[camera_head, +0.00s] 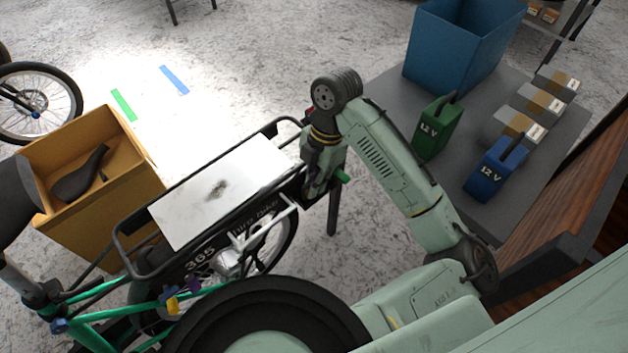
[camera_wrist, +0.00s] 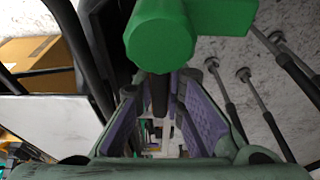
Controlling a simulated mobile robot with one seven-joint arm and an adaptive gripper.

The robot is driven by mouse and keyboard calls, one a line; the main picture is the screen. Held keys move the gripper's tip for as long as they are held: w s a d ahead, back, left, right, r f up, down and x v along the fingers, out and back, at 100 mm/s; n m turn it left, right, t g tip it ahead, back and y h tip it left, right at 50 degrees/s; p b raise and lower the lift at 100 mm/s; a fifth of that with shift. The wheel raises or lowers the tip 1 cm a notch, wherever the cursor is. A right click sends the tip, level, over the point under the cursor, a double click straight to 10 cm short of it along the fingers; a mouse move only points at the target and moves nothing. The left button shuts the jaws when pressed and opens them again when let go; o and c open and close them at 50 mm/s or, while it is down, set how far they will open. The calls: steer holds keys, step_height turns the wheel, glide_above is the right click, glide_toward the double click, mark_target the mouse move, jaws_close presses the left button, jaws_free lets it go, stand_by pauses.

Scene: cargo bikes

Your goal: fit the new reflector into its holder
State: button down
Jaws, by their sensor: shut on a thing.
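My gripper (camera_head: 318,190) is at the rear end of the bike's black carrier (camera_head: 131,268), pointing down. In the wrist view its purple-padded fingers (camera_wrist: 160,135) are closed in around a dark stem below a green piece (camera_wrist: 160,40). The green piece has a blunt, faceted end and an arm running right. I take it for the reflector, but its shape does not make this certain. A bit of green (camera_head: 342,177) shows beside the gripper in the head view. I cannot make out the holder; the gripper and carrier hide that area. Contact with the bike cannot be told.
A white plate (camera_head: 222,193) lies on the carrier. An orange box (camera_head: 140,180) with a black saddle stands left. A grey table (camera_head: 400,88) at right bears a blue bin (camera_head: 450,55), green and blue 12 V batteries and several small boxes. Open floor lies behind the bike.

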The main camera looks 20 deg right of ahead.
steer(key=shift+f, duration=0.35)
steer(key=shift+r, duration=0.15)
steer(key=shift+r+p, duration=0.5)
steer(key=shift+r, duration=0.2)
steer(key=shift+b+x, duration=0.65)
steer(key=shift+x, duration=0.15)
steer(key=c, duration=1.6)
jaws_free()
steer(key=shift+d, duration=0.2)
